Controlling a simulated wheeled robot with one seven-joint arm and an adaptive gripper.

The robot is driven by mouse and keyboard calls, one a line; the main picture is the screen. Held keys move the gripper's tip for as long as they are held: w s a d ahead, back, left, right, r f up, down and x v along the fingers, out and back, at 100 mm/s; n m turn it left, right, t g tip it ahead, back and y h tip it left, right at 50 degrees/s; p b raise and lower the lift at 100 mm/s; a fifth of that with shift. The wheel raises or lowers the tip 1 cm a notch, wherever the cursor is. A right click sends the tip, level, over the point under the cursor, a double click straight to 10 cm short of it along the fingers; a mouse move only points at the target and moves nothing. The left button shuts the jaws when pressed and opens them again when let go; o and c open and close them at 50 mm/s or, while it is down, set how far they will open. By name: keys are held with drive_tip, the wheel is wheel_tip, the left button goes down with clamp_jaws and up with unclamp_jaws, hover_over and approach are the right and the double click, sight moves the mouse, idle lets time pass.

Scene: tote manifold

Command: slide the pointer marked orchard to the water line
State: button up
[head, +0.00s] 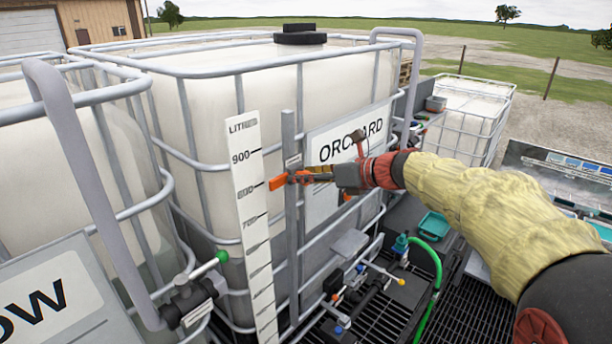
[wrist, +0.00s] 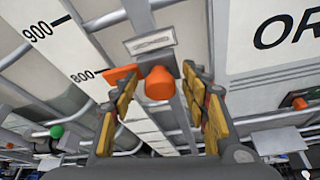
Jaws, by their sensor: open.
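The orange pointer (head: 278,182) sits on a grey upright rail (head: 292,222) beside the white litre scale (head: 252,215) of the tank with the ORCHARD sign (head: 350,140). Its tip is near the 800 mark; it also shows in the wrist view (wrist: 119,76). Its orange knob (wrist: 159,84) lies between my fingers, with gaps on both sides. My gripper (head: 308,175) is open around the knob; it also shows in the wrist view (wrist: 158,90). The tank looks darker low down (head: 236,265), below the pointer; the exact water line is hard to tell.
Tank cage bars (head: 215,168) stand close behind the rail. A valve with a green handle (head: 210,265) is at lower left. Pipes, a green hose (head: 437,270) and a teal tray (head: 433,226) lie at lower right. A small label plate (wrist: 150,42) is above the knob.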

drive_tip(key=shift+c, duration=1.1)
clamp_jaws()
